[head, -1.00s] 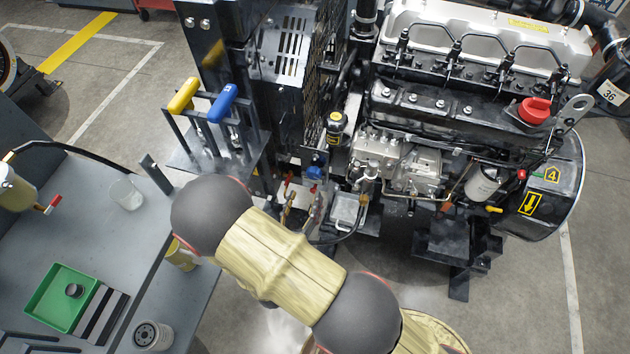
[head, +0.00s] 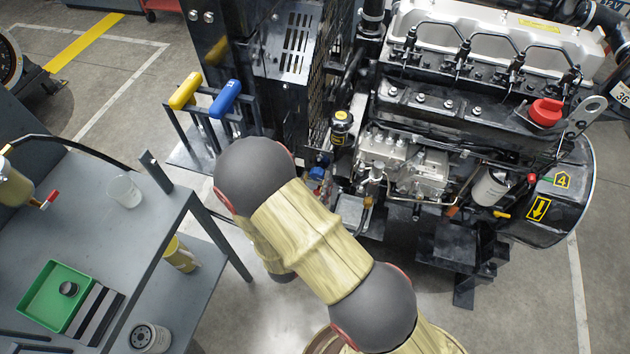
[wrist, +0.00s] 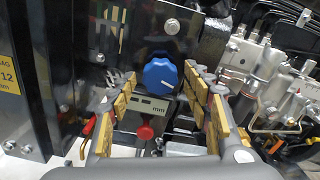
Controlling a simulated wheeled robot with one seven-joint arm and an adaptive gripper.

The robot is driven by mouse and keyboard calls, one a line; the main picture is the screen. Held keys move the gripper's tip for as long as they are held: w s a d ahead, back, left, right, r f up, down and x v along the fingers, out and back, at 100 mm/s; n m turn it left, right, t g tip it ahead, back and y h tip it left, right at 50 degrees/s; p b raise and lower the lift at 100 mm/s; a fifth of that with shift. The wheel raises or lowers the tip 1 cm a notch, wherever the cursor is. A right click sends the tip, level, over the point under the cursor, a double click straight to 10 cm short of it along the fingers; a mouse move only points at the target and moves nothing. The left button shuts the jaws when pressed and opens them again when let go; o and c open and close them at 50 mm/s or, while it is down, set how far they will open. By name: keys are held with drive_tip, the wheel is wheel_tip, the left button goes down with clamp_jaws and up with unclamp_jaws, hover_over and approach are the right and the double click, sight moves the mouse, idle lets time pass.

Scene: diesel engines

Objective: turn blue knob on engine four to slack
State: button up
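The blue knob (wrist: 160,75) is round and ribbed and sits on a dark panel in the wrist view. A small part of it shows in the head view (head: 317,173), just right of my arm. My gripper (wrist: 158,82) is open, with one yellow-padded finger on each side of the knob. I cannot tell whether the pads touch it. A plate with small dark lettering (wrist: 153,104) lies below the knob; its text is too small to read surely. Engine four (head: 538,208) carries a yellow 4 label at the right. My arm hides the gripper in the head view.
A red-handled valve (wrist: 146,131) sits below the knob between my fingers. Metal pump parts (wrist: 262,80) are close on the right. Yellow (head: 185,91) and blue (head: 226,99) levers stand left of the engine. A grey workbench (head: 100,240) is at the left.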

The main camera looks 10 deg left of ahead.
drive_tip(key=c, duration=1)
drive_tip(key=shift+o, duration=0.2)
drive_tip(key=shift+r+n+p, duration=0.1)
drive_tip(key=shift+n+p, duration=0.3)
drive_tip(key=shift+p, duration=0.15)
drive_tip(key=n+p, duration=0.2)
drive_tip(key=p, duration=0.1)
drive_tip(key=shift+r+n+p, duration=0.15)
drive_tip(key=shift+n+p, duration=0.15)
drive_tip(key=shift+p, duration=0.05)
drive_tip(key=n+p, duration=0.5)
drive_tip(key=shift+n, duration=0.3)
drive_tip(key=n+p, duration=0.3)
drive_tip(key=n, duration=0.3)
drive_tip(key=shift+p, duration=0.3)
drive_tip(key=n+p, duration=0.2)
drive_tip(key=n, duration=0.4)
drive_tip(key=shift+f, duration=0.2)
drive_tip(key=shift+n, duration=0.3)
drive_tip(key=o, duration=1.2)
drive_tip(key=shift+c, duration=0.2)
